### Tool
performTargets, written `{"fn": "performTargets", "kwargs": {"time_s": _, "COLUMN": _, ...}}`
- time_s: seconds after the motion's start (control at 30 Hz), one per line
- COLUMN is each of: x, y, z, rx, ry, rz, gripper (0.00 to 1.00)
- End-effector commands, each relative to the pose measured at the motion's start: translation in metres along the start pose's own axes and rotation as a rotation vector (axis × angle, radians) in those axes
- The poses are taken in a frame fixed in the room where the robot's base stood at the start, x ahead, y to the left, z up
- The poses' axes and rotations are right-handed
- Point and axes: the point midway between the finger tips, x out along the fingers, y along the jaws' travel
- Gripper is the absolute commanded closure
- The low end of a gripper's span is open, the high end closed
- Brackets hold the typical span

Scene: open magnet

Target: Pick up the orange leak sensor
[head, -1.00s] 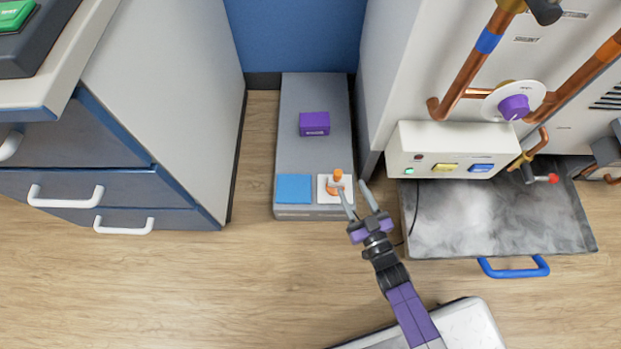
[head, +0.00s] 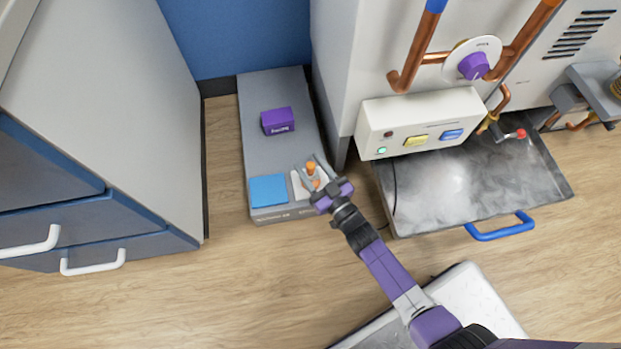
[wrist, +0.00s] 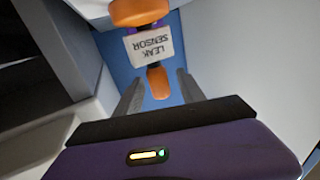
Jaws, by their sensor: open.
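The orange leak sensor (head: 312,172) stands on a white square at the front right of a low grey platform (head: 262,100). In the wrist view the leak sensor (wrist: 153,48) shows an orange top, a white label reading "LEAK SENSOR" and an orange lower part. My gripper (head: 318,173) is open, its two fingers at the sensor in the head view. In the wrist view my gripper (wrist: 160,90) has a finger on either side of the sensor's lower part. I cannot tell whether the fingers touch it.
A purple box (head: 278,121) and a blue square (head: 268,190) are also on the platform. A blue-grey drawer cabinet (head: 100,130) stands at left. A white machine (head: 345,60) and a metal tray (head: 480,180) with a blue handle are at right. Wooden floor lies in front.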

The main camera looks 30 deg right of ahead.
Motion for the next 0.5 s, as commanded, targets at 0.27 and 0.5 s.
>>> {"fn": "performTargets", "kwargs": {"time_s": 0.27, "x": -0.0005, "y": 0.0001, "z": -0.0004, "rx": 0.0, "ry": 0.0, "rz": 0.0, "gripper": 0.91}}
{"fn": "performTargets", "kwargs": {"time_s": 0.5, "x": -0.0007, "y": 0.0001, "z": -0.0001, "rx": 0.0, "ry": -0.001, "rz": 0.0, "gripper": 1.0}}
